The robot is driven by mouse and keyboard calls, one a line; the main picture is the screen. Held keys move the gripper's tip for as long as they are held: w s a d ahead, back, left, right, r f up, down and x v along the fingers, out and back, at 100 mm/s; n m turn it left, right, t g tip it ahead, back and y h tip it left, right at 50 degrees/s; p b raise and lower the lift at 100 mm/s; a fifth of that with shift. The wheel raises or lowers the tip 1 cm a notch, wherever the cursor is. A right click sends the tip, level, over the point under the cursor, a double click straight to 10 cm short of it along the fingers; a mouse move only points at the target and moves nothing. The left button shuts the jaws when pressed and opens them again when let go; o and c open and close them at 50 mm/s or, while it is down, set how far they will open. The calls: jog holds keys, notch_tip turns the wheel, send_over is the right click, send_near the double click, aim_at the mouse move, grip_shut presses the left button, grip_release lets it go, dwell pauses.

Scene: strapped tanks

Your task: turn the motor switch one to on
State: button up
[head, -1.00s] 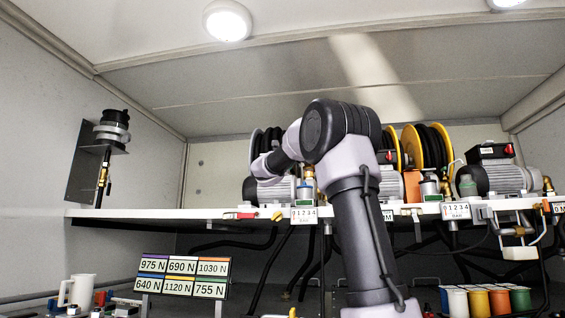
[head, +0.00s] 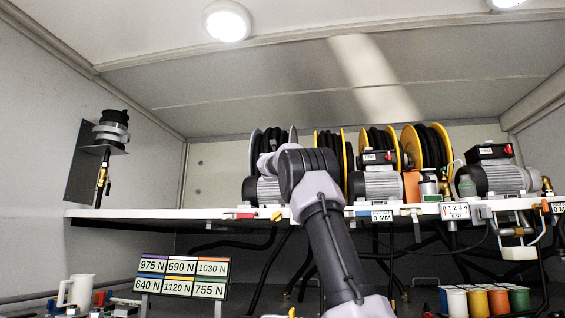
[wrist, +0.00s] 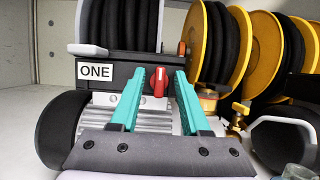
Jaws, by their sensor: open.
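Motor one (wrist: 120,110) is grey and finned, with a dark box on top bearing a label ONE (wrist: 96,72). A red motor switch (wrist: 159,83) sits on the box face, its knob roughly upright. My gripper (wrist: 158,74) has two teal fingers, open, one to each side of the switch in the wrist view. Whether they touch it I cannot tell. In the head view motor one (head: 266,191) stands on the white shelf, partly hidden by my arm, and its switch and my gripper are hidden.
Yellow hose reels (wrist: 219,45) stand right of motor one, with a brass valve (wrist: 238,117) nearby. The white shelf (head: 150,214) is clear on its left. Two more motors (head: 376,186) (head: 500,179) stand to the right. A force label board (head: 181,276) is below.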

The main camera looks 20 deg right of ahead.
grip_shut()
jog(key=shift+m+h, duration=0.3)
jog(key=shift+m, duration=0.4)
jog(key=m+g+h, duration=0.1)
jog(key=m+g, duration=0.1)
jog(key=m, duration=0.3)
jog(key=m+g+h, duration=0.1)
jog(key=m+g, duration=0.1)
jog(key=m, duration=0.2)
jog(key=m+g+h, duration=0.1)
jog(key=m+g, duration=0.1)
jog(key=m, duration=0.3)
jog(key=shift+m, duration=0.3)
jog(key=shift+g, duration=0.4)
